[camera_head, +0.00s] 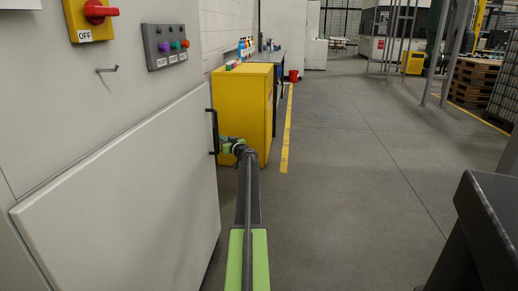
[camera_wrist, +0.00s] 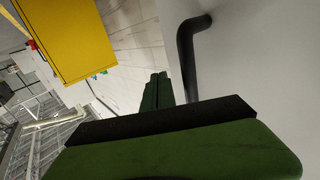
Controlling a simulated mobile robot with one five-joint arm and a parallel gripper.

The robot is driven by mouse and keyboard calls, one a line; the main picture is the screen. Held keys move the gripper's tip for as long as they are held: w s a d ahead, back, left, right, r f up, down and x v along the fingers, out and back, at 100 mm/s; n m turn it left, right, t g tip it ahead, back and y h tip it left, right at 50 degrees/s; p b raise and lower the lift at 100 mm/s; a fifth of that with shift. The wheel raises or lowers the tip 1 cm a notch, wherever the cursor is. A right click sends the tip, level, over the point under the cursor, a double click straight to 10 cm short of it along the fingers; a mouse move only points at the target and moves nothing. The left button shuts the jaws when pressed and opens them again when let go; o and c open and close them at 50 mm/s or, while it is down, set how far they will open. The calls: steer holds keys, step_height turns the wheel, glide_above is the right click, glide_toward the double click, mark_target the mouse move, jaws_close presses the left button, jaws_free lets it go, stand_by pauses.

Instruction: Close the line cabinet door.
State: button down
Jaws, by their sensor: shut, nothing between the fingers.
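The line cabinet door (camera_head: 130,185) is a pale grey panel on the left in the head view, below the cabinet's controls. My gripper (camera_head: 228,146), with green fingers, is shut and empty just right of the handle's lower part. In the wrist view the fingers (camera_wrist: 157,92) show beside the curved black handle (camera_wrist: 188,50), with the pale door surface (camera_wrist: 265,60) at right. Whether they touch the handle is unclear.
A red switch (camera_head: 98,11), a button box (camera_head: 167,46) and a hook (camera_head: 107,69) are on the cabinet above the door. A yellow cabinet (camera_head: 240,100) stands just beyond my gripper. The grey floor (camera_head: 345,150) to the right is clear.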

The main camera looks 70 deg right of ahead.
steer(key=s+d, duration=0.3)
steer(key=s, duration=0.7)
steer(key=shift+s+d, duration=0.4)
steer(key=shift+f, duration=0.1)
